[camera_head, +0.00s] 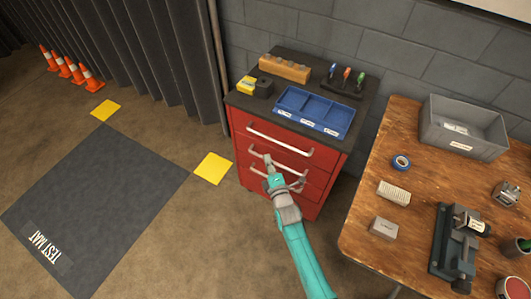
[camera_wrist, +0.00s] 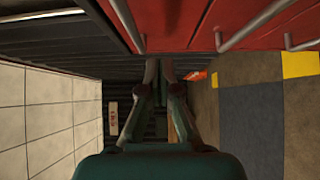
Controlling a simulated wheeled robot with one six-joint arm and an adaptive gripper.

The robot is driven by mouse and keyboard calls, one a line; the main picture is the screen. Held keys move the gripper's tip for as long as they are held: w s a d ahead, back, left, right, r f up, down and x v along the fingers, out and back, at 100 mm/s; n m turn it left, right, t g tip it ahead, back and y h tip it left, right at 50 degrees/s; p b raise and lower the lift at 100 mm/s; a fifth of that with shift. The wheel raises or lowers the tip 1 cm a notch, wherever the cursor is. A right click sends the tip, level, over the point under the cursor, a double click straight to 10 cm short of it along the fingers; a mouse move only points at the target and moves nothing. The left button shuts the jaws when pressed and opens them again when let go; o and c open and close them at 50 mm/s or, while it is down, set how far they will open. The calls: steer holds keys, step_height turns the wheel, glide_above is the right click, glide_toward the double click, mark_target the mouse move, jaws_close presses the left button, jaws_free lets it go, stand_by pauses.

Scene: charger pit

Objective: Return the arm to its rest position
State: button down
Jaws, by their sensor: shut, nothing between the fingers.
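My gripper (camera_head: 267,160) is at the front of the red drawer cabinet (camera_head: 240,121), beside the drawer handles, in the head view. My teal arm reaches up to it from the bottom of the picture. In the wrist view my gripper (camera_wrist: 158,66) has its fingertips close together with nothing between them. The red drawer fronts (camera_wrist: 170,22) and their metal handles run along the top of that view, close to the fingers. I cannot tell whether the fingers touch a handle. All the drawers look closed.
A blue divided tray (camera_head: 313,125) and a tool rack stand on the cabinet. A wooden table (camera_head: 372,165) with a grey bin (camera_head: 432,131) stands at right. Dark mat (camera_head: 110,190), yellow floor squares (camera_head: 213,168) and orange cones (camera_head: 91,80) lie left. Floor between is clear.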

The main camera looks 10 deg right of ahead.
steer(key=shift+s+d, duration=0.15)
steer(key=shift+s, duration=0.9)
steer(key=shift+s+d, duration=0.15)
steer(key=shift+s, duration=0.85)
steer(key=s+d+m+g+h, duration=0.1)
steer(key=s+d+m, duration=0.3)
steer(key=s, duration=0.9)
steer(key=s+d+m, duration=0.3)
steer(key=s+m, duration=0.1)
steer(key=s, duration=0.8)
steer(key=s+d+r+m+g+h, duration=0.1)
steer(key=s+d+r+m+g, duration=0.1)
steer(key=s+r+m, duration=0.9)
steer(key=s+d+r, duration=0.1)
steer(key=s+r, duration=0.6)
steer(key=s, duration=0.3)
steer(key=shift+s+r+m+h, duration=0.4)
steer(key=shift+d, duration=0.1)
